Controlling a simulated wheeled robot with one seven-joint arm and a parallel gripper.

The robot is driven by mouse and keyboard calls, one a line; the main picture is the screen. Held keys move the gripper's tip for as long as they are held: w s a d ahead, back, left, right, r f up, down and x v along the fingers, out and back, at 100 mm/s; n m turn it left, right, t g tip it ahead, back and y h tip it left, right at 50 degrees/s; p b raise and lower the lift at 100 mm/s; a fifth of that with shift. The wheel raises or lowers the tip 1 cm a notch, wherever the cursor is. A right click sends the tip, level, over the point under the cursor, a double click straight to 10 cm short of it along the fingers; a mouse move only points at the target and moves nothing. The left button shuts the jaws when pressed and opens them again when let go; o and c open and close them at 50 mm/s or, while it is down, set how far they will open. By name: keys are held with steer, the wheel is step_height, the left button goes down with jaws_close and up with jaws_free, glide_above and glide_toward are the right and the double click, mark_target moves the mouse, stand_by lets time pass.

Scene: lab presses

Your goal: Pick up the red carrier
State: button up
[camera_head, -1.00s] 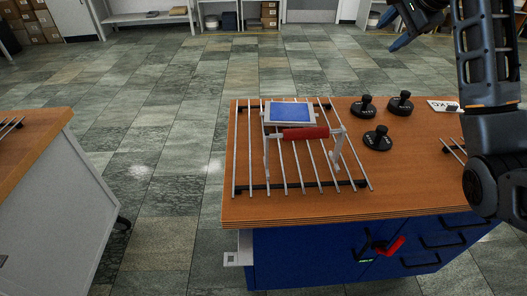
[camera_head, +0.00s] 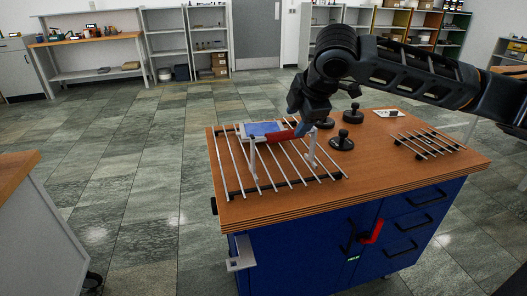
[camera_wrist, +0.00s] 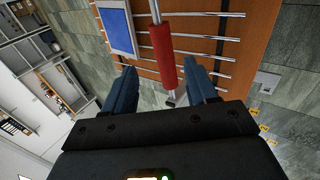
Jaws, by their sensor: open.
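The red carrier shows as a red handle bar (camera_head: 272,138) between pale uprights, with a blue-faced panel (camera_head: 262,128) just behind it. It stands on the left wire rack (camera_head: 225,165) on the wooden bench top. My gripper (camera_head: 298,117) is by the right end of the red bar, and its fingers partly overlap the bar there. In the wrist view the red bar (camera_wrist: 163,62) lies in line with the gap between the two blue fingers of my gripper (camera_wrist: 160,82). The fingers are apart and neither visibly touches the bar. The gap in depth is unclear.
Black knobbed weights (camera_head: 341,140) stand right of the rack, close to my gripper. A white card (camera_head: 388,113) lies at the bench's back, and a second wire rack (camera_head: 428,143) lies at right. The blue cabinet (camera_head: 310,245) has a red-handled latch.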

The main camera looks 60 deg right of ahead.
mark_target(288, 133)
steer(key=shift+f, duration=0.4)
steer(key=x, duration=0.5)
steer(key=shift+w+a+f, duration=0.2)
steer(key=shift+w+f, duration=0.2)
steer(key=shift+w, duration=0.05)
steer(key=shift+w+d+f, duration=0.25)
steer(key=shift+d+f, duration=0.05)
steer(key=shift+f, duration=0.25)
steer(key=shift+c, duration=0.2)
jaws_close()
